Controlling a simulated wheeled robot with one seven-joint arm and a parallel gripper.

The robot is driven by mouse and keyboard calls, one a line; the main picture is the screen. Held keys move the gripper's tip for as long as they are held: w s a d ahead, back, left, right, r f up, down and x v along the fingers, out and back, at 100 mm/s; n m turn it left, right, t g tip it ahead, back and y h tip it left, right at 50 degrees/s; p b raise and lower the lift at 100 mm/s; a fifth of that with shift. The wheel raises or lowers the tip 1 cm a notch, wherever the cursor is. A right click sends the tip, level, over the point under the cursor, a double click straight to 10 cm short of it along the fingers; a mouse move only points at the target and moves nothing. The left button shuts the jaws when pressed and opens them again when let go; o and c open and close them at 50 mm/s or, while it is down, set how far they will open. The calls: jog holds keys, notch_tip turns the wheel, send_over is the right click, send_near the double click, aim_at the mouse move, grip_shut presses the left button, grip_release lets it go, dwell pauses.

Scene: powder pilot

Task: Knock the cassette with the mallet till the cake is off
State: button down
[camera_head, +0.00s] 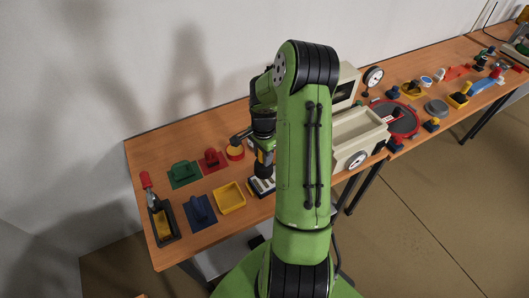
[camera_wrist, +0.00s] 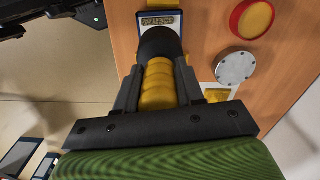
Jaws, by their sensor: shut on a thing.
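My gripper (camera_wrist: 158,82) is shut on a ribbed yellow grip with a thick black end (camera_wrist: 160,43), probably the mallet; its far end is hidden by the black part. In the head view my gripper (camera_head: 264,158) is partly covered by my own arm. It is above the table, close to a small device with a display (camera_head: 262,187). That display also shows beyond the black end in the wrist view (camera_wrist: 159,19). I cannot pick out the cassette or the cake with certainty. A silver disc (camera_wrist: 235,67) is to the right of the held thing, with yellow patches beside it.
A red dish with a yellow centre (camera_wrist: 252,19) is near the silver disc. A cream machine (camera_head: 358,137) stands right of my arm.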

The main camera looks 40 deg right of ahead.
aim_at(263, 167)
notch_tip(263, 167, down, 7)
jog(key=b, duration=0.5)
notch_tip(263, 167, up, 6)
jog(key=p, duration=0.3)
jog(key=shift+f+p, duration=0.25)
jog(key=shift+p, duration=0.15)
jog(key=shift+f, duration=0.1)
jog(key=shift+f, duration=0.1)
notch_tip(263, 167, down, 7)
jog(key=b, duration=0.6)
notch_tip(263, 167, up, 7)
jog(key=p, duration=0.5)
jog(key=shift+w+f, duration=0.1)
jog(key=shift+r, duration=0.2)
jog(key=shift+f, duration=0.15)
